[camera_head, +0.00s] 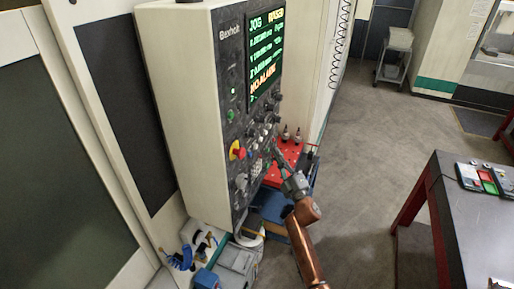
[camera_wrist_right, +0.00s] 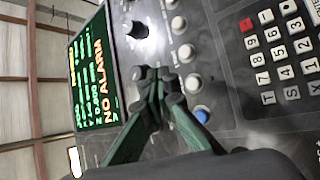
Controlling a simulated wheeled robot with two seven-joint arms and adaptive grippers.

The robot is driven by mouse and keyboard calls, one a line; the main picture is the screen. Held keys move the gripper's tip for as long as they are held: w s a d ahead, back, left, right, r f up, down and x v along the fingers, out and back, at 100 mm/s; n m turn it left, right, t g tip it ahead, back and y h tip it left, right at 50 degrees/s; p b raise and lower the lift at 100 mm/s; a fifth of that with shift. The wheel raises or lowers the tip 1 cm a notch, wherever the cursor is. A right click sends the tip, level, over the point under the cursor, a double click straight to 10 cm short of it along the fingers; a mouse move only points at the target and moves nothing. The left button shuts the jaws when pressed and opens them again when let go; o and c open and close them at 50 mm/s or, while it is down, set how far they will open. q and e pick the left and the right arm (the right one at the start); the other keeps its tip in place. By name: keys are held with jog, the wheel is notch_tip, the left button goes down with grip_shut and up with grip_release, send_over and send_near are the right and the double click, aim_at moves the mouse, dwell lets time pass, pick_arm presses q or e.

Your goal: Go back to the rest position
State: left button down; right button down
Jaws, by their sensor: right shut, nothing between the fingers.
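My right gripper (camera_head: 280,160) is at the end of a copper-coloured arm and reaches toward the lower part of the machine control panel (camera_head: 228,105). It is shut with nothing in it, and its closed fingertips also show in the right wrist view (camera_wrist_right: 158,82). There the fingertips are in front of the panel's row of round buttons; I cannot tell whether they touch. The panel's screen (camera_head: 265,55) reads "NO ALARM" in the right wrist view. A red emergency button on a yellow base (camera_head: 238,151) is left of the gripper. My left gripper is not in view.
A red rack (camera_head: 286,160) with tool holders stands behind my right gripper. A cart (camera_head: 240,262) with grey boxes and blue items is below the panel. A dark table (camera_head: 475,225) with red legs is at the right. The floor between is clear.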

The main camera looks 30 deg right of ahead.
jog(key=shift+f, duration=0.1)
dwell(0.4)
